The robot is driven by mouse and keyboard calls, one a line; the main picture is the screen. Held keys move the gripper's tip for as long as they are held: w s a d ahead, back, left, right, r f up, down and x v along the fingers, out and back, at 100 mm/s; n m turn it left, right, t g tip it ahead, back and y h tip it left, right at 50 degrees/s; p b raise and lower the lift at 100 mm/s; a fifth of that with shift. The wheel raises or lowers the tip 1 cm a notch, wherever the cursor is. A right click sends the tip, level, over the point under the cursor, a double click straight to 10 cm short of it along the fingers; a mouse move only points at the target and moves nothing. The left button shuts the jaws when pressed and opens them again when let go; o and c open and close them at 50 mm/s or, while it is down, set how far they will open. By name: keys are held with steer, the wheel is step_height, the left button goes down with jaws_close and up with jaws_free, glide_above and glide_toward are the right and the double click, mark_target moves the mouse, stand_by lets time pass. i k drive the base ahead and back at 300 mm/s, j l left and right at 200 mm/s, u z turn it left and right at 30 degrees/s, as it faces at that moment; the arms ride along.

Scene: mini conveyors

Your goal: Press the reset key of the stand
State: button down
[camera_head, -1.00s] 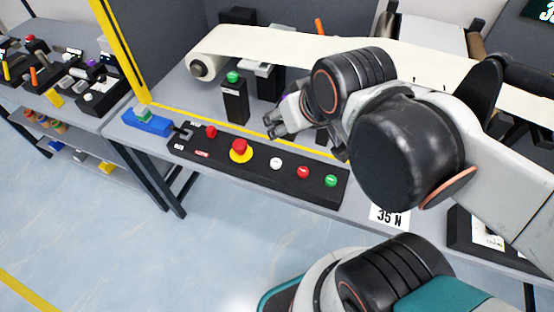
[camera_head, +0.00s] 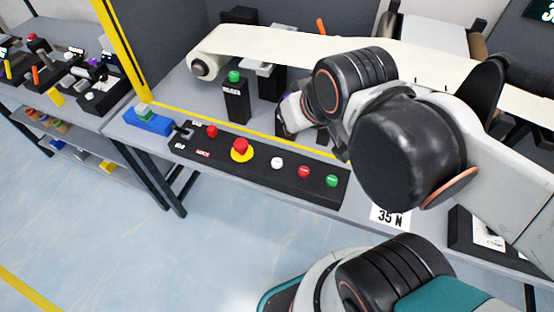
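A black control panel (camera_head: 258,174) lies along the table's front edge. It bears a small red knob (camera_head: 212,131), a red mushroom button on a yellow base (camera_head: 240,148), a white button (camera_head: 277,163), a red button (camera_head: 303,172) and a green button (camera_head: 331,181). Behind it stands a black post with a green button (camera_head: 235,76) on top and a white label too small to read surely. I cannot tell which one is the reset key. My gripper (camera_head: 284,131) is right of the post, behind the panel; its fingers are mostly hidden, so its opening is unclear.
A pale conveyor belt (camera_head: 290,42) runs behind the post. A second table (camera_head: 60,85) with several small parts stands at left.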

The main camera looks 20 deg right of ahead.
mark_target(276, 162)
steer(key=j+z, duration=0.15)
steer(key=j, duration=0.25)
steer(key=k+j+z, duration=0.2)
steer(key=j, duration=0.2)
steer(key=j+z, duration=0.15)
steer(key=j, duration=0.25)
steer(key=k+j+z, duration=0.15)
steer(key=j, duration=0.25)
steer(key=k+j+z, duration=0.15)
steer(key=j, duration=0.2)
steer(key=k+j+z, duration=0.2)
steer(key=j, duration=0.15)
